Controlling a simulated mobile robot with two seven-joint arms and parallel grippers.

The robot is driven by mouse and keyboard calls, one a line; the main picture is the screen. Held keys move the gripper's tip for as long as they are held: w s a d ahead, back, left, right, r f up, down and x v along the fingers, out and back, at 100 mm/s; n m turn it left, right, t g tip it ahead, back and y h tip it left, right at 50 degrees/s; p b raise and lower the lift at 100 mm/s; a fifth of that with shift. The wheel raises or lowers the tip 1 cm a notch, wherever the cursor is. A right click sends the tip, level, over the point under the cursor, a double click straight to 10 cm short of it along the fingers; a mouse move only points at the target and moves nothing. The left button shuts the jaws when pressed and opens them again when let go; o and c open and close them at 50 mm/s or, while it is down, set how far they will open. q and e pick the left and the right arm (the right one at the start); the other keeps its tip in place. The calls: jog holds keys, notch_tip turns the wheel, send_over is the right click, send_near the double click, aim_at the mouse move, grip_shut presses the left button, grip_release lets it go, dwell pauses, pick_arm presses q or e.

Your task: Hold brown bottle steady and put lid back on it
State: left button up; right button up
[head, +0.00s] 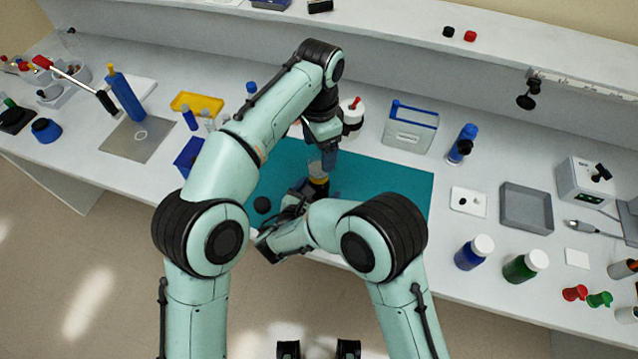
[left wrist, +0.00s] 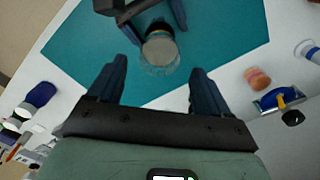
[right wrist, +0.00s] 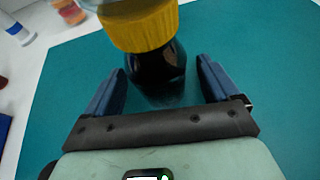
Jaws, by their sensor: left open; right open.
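The dark brown bottle (right wrist: 158,68) stands upright on the teal mat, between the parted fingers of my open right gripper (right wrist: 161,72). A ribbed yellow lid or collar (right wrist: 140,27) is around its top; the head view shows it as a yellow band (head: 318,180). I cannot tell how it is seated. A clear, glass-like piece (left wrist: 158,66) shows at the bottle's top; its shape is unclear. My left gripper (head: 329,158) is open above the bottle, pointing down, with the bottle's top (left wrist: 159,48) between and beyond its fingers in the left wrist view.
A round black piece (head: 262,204) lies on the mat (head: 390,190) left of the bottle. A red-tipped white bottle (head: 352,112) stands close behind my left gripper. A blue-handled rack (head: 411,125) stands behind the mat. The mat's right part is clear.

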jog(key=shift+w+d+f, duration=0.15)
jog(key=shift+w+d, duration=0.05)
jog(key=shift+w, duration=0.2)
grip_shut()
pick_arm(q)
jog(key=n, duration=2.2)
jog(key=shift+n, duration=0.3)
